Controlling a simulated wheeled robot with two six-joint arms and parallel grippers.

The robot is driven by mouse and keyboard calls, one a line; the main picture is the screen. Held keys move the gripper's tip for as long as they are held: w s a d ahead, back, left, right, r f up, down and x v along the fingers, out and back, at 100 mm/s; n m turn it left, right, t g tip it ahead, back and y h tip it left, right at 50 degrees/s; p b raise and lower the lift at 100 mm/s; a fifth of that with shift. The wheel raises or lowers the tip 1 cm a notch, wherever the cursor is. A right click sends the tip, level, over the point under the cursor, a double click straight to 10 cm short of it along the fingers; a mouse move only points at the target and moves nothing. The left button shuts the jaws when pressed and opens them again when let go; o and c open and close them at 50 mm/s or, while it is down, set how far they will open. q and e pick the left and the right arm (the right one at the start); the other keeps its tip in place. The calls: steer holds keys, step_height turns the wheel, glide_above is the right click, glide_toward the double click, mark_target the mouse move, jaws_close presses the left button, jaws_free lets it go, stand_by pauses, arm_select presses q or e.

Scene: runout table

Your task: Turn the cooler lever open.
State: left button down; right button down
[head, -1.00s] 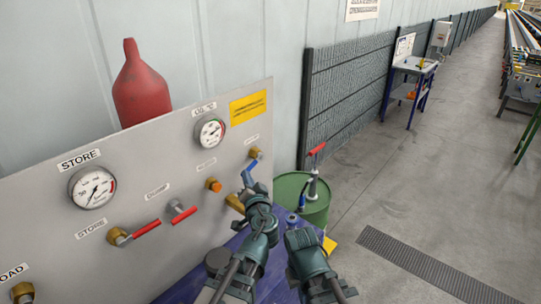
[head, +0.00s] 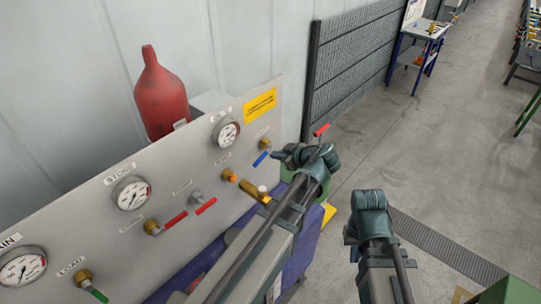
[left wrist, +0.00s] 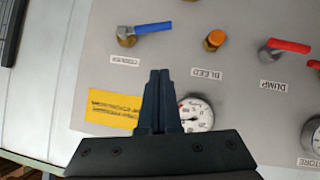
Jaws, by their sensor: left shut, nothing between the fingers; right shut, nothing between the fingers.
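The cooler lever is a blue handle (head: 261,159) on a brass valve at the right end of the grey panel. In the left wrist view the blue handle (left wrist: 153,28) shows large at the top, above an upside-down COOLER label (left wrist: 125,60). My left gripper (head: 277,154) is shut and empty, just right of the handle in the head view. In the left wrist view its closed fingertips (left wrist: 160,72) point toward the panel and lie below the handle, with a visible gap between. My right gripper (head: 349,238) is at the lower right, away from the panel; its fingertips are not clear.
The orange bleed knob (head: 230,176) and a brass fitting (head: 254,191) sit close to the lever. Red levers (head: 174,219) and gauges (head: 228,134) are farther left. A green drum with a red-handled pump (head: 321,130) stands behind my left arm. Open floor lies right.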

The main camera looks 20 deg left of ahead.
arm_select(q)
steer(key=b, duration=0.5)
glide_above(262, 159)
steer(key=s+d, duration=0.2)
steer(key=s, duration=0.2)
step_height(262, 159, down, 6)
steer(key=shift+w+a+f+b, duration=0.2)
steer(key=shift+w+f+b, duration=0.15)
steer(key=shift+b, duration=0.25)
steer(key=shift+w+a+f+b, duration=0.2)
steer(key=shift+f+b, duration=0.25)
steer(key=shift+b, duration=0.1)
steer(key=shift+w+a+f+b, duration=0.1)
steer(key=shift+w+f+b, duration=0.15)
steer(key=shift+f+b, duration=0.5)
